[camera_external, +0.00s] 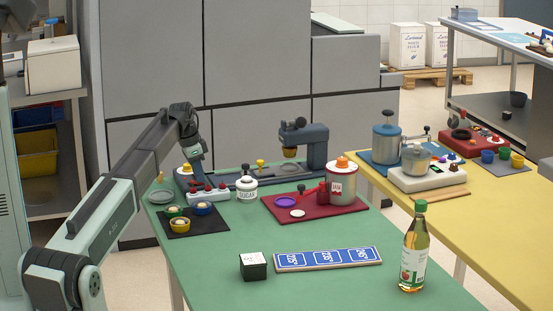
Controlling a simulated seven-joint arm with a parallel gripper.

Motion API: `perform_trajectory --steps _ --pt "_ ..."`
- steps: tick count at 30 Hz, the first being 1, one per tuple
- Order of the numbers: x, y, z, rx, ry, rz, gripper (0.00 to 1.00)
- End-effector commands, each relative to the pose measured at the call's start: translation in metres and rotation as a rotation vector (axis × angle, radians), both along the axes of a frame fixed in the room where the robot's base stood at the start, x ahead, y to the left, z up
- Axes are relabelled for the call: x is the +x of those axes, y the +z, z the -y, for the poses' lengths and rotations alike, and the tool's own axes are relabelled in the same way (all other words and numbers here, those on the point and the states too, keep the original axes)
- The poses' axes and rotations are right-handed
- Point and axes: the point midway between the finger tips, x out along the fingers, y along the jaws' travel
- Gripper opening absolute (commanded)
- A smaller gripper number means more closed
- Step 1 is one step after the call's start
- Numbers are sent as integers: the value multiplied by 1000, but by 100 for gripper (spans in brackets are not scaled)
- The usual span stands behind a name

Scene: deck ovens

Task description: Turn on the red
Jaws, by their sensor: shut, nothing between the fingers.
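The frame does not settle which item "the red" means. A white switch box (222,195) with several red knobs or switches on top sits near the table's far left. My gripper (199,184) is shut and empty, pointing down at this box; I cannot tell whether it touches it. Part of the box top is hidden behind the gripper. To the right, a red machine stands on a red base (318,208), with a red and silver canister (341,184) topped by an orange knob. Whether any switch is on is too small to tell.
A black mat with small bowls (180,224) lies left of a sugar jar (246,188). A dark blue machine (315,145) stands behind. The green table's front left is clear.

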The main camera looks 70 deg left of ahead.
Motion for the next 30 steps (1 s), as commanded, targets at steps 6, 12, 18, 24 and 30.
perform_trajectory --steps 6,12,18,24,30 --pt "-3 -9 3 -11 -7 1 0" --pt "-14 -10 3 -12 -7 -8 0" --pt "-20 -10 3 -13 -3 -13 0" --pt "-23 -10 3 -13 2 -13 0" --pt "-23 5 3 -8 0 -2 0"
